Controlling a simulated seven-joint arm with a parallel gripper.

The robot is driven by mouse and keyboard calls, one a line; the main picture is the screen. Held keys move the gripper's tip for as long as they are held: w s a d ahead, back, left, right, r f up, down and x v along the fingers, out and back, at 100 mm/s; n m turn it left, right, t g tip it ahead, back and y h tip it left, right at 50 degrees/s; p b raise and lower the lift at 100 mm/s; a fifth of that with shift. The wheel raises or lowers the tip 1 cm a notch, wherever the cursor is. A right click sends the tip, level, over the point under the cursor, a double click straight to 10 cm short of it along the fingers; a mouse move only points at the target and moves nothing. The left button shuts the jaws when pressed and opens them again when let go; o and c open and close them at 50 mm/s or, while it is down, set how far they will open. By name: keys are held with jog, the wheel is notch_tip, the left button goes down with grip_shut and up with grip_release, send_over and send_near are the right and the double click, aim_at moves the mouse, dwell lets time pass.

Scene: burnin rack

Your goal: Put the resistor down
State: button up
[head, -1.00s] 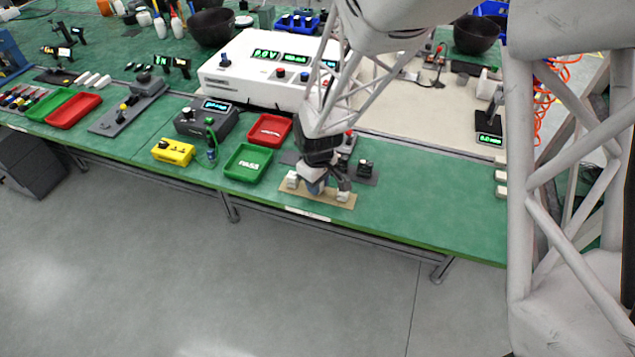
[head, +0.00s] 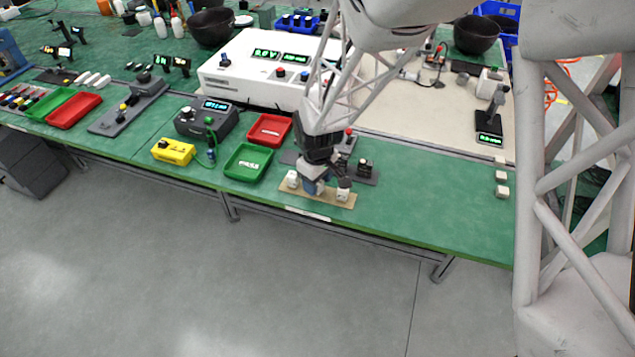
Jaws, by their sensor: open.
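My gripper (head: 326,184) is open and low over a tan board (head: 318,197) near the table's front edge. I cannot tell which of these is the resistor, or whether a finger touches one. The gripper's fingers hide part of the board.
A green tray (head: 248,163) and a red tray (head: 270,130) lie left of my gripper. A grey fixture (head: 364,174) with dark knobs is close behind it. A yellow box (head: 173,152) and a grey meter (head: 206,118) stand farther left. The green table top on the right is mostly clear.

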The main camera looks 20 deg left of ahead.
notch_tip(320, 180, up, 11)
dwell(0.6)
jog(key=shift+r, duration=0.1)
jog(key=shift+d, duration=0.1)
dwell(0.5)
jog(key=s+d+r+m, duration=0.1)
jog(key=d+r+m, duration=0.1)
jog(key=d+r, duration=0.35)
jog(key=s+d+r+m+t, duration=0.1)
jog(key=s+d+r+m, duration=0.1)
jog(key=d, duration=0.6)
jog(key=s+d+r+m, duration=0.1)
jog(key=d+r+m, duration=0.1)
jog(key=d+r, duration=0.35)
jog(key=s+d+r+m+t, duration=0.1)
jog(key=s+d+m, duration=0.6)
jog(key=s+d, duration=0.9)
jog(key=d+r, duration=0.1)
jog(key=d, duration=0.1)
jog(key=shift+d+r+m+t, duration=0.3)
jog(key=shift+d+r+m, duration=0.05)
jog(key=shift+m, duration=0.05)
jog(key=shift+o, duration=0.4)
dwell(1.3)
